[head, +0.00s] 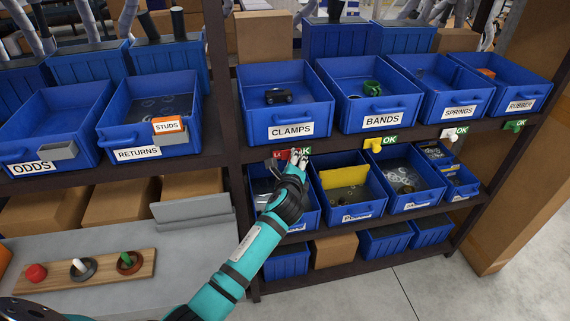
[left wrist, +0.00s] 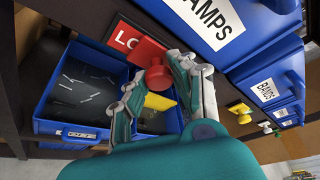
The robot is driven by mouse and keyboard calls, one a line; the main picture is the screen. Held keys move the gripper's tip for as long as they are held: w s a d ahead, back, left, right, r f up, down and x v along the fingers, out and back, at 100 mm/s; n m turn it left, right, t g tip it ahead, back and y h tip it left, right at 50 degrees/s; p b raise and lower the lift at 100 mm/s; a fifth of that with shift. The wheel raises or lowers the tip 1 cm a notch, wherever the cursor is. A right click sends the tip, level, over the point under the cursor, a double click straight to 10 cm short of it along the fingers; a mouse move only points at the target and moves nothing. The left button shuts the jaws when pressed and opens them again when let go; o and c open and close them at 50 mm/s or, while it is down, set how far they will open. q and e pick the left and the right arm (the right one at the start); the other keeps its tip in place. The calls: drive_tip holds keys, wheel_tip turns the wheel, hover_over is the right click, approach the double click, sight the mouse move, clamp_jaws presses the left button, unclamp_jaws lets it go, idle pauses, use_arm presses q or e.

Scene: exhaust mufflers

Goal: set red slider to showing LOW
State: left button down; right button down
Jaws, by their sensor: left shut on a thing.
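The red slider has a round red knob (left wrist: 157,76) in front of a red plate (left wrist: 130,44), on the shelf edge under the CLAMPS bin (head: 290,115). In the left wrist view the letters "LO" show on the plate; my fingers and the knob hide the rest. In the head view a red patch (head: 279,155) shows left of my fingertips and a bit of green with a white letter right of them. My left gripper (head: 298,158), also in the left wrist view (left wrist: 160,82), is shut on the red knob. My right gripper is not in view.
Yellow (head: 373,145), white (head: 448,135) and green (head: 510,125) sliders along the same edge show OK. Blue bins stand close above and below the edge. A yellow divider (head: 345,178) rises from a lower bin. A board with colored knobs (head: 85,274) lies at lower left.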

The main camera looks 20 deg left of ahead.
sight(308, 153)
use_arm(q)
drive_tip(key=w+d, duration=0.2)
drive_tip(key=d, duration=0.1)
drive_tip(key=shift+f+b, duration=0.1)
drive_tip(key=shift+b, duration=0.2)
drive_tip(key=shift+w+d, duration=0.1)
drive_tip(key=shift+d, duration=0.05)
drive_tip(key=shift+r, duration=0.2)
drive_tip(key=c, duration=1.4)
unclamp_jaws()
drive_tip(key=o, duration=0.3)
drive_tip(key=shift+w+f, duration=0.15)
